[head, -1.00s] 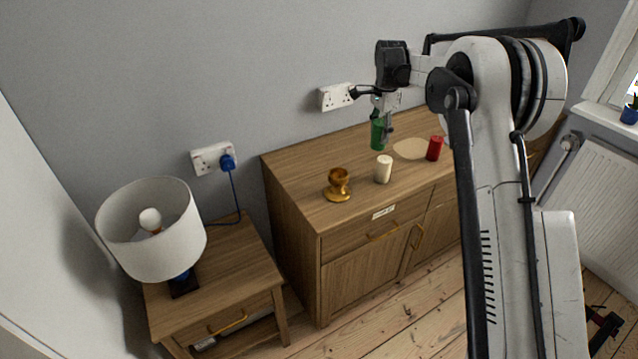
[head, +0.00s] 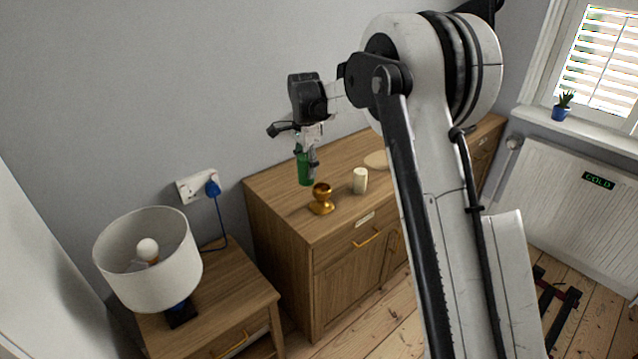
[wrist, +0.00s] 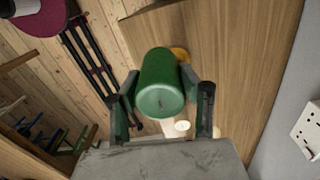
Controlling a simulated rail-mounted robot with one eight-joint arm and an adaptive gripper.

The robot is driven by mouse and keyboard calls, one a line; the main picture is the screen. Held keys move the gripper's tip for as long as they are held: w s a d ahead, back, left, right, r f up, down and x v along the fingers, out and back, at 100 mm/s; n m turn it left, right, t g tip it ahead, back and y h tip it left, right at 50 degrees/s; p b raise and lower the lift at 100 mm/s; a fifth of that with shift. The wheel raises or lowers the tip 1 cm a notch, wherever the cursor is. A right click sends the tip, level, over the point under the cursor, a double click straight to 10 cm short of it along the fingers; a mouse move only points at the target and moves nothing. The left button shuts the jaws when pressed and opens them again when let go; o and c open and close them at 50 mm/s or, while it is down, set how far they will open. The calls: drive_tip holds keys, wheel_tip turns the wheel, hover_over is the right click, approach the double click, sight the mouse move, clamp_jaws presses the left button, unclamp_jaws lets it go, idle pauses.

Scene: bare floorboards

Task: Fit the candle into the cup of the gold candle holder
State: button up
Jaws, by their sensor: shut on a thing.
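A green candle (head: 304,170) is held in my gripper (head: 309,156), above the top of the wooden cabinet. In the wrist view the green candle (wrist: 160,88) sits between both fingers, its end with the wick facing the camera. The gold candle holder (head: 321,203) stands upright on the cabinet top near its front left corner, and its cup looks empty. The held candle is behind and slightly left of the holder in the head view. In the wrist view the candle hides most of the holder, leaving a gold edge (wrist: 181,54).
A cream candle (head: 360,181) stands right of the holder on the cabinet (head: 284,222). A pale round mat (head: 376,160) lies behind it, partly hidden by my arm. A lamp (head: 150,258) stands on the lower bedside table (head: 236,283) at left. The wall is close behind.

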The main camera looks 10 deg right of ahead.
drive_tip(key=w+d+f, duration=0.2)
drive_tip(key=d, duration=0.1)
drive_tip(key=w+d+f, duration=0.3)
drive_tip(key=shift+w+p, duration=0.3)
drive_tip(key=shift+p, duration=0.05)
drive_tip(key=shift+f, duration=1.95)
drive_tip(key=shift+f, duration=0.1)
drive_tip(key=shift+f, duration=0.15)
drive_tip(key=o, duration=1.3)
drive_tip(key=shift+c, duration=0.2)
drive_tip(key=shift+r, duration=0.25)
